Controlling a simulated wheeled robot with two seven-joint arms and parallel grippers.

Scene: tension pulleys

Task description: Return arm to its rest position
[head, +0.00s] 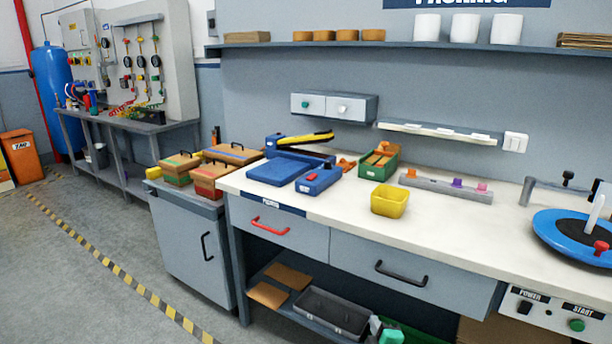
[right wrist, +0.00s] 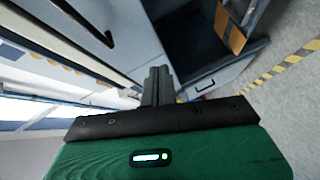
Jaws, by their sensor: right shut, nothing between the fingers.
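My right gripper (right wrist: 157,75) shows in the right wrist view, with its dark fingers closed together and nothing between them. Its green body fills the bottom of that view. In the head view only a small green and white part of the right arm's end shows at the bottom edge, low in front of the workbench (head: 265,238) and below its drawers. The fingertips are hard to make out there. My left arm and left gripper are not in the head view.
The bench top holds a yellow bin (head: 389,201), a green box (head: 378,162), a blue tool (head: 319,179) and a blue round device (head: 572,235) at right. Below, a lower shelf holds a dark tray (head: 322,312). Open floor (head: 75,270) lies at left.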

